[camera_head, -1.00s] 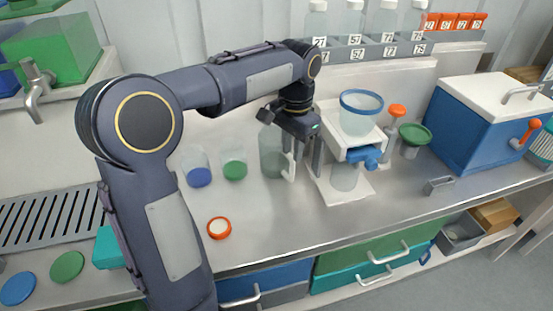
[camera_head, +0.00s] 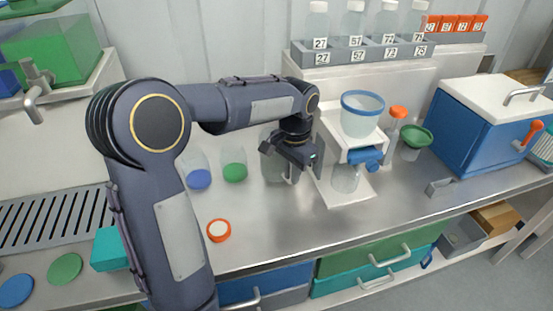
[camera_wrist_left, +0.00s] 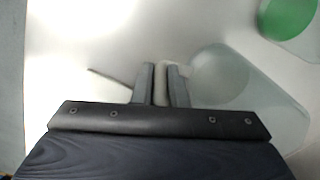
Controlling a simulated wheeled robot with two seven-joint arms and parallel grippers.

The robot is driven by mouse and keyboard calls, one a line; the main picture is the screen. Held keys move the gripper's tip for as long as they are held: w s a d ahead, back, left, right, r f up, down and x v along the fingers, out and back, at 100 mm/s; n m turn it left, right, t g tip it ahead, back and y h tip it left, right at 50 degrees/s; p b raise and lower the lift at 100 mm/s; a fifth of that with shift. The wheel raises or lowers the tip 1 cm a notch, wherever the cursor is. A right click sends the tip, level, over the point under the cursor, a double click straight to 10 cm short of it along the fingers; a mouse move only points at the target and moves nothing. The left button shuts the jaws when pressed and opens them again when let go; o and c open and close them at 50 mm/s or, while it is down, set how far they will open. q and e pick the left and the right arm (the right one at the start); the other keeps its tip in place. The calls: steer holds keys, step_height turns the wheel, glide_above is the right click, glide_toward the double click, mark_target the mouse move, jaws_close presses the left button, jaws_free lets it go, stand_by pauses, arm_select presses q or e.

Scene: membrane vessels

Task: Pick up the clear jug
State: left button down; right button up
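The clear jug (camera_head: 270,165) stands on the steel counter, partly hidden behind my left gripper (camera_head: 292,170) in the head view. In the left wrist view the jug's clear body (camera_wrist_left: 235,85) is just right of the fingers. My left gripper also shows in the left wrist view (camera_wrist_left: 162,85), with its fingers close together on the jug's pale handle (camera_wrist_left: 160,90). The gripper points down at the jug's right side in the head view. My right gripper is not in view.
Left of the jug stand clear vessels with blue (camera_head: 199,178) and green (camera_head: 235,172) bottoms. A white stand (camera_head: 325,165) with a blue-rimmed bowl (camera_head: 362,114) is close on the right. An orange-rimmed dish (camera_head: 218,230) lies in front. The front middle of the counter is clear.

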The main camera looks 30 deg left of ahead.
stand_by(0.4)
arm_select(q)
steer(key=shift+r, duration=0.5)
step_height(320, 180, up, 2)
steer(key=shift+r+p, duration=0.2)
steer(key=shift+p, duration=0.1)
steer(key=s+d+r, duration=0.7)
steer(key=d+r, duration=0.2)
steer(key=d, duration=0.3)
steer(key=shift+r, duration=0.35)
steer(key=shift+d, duration=0.1)
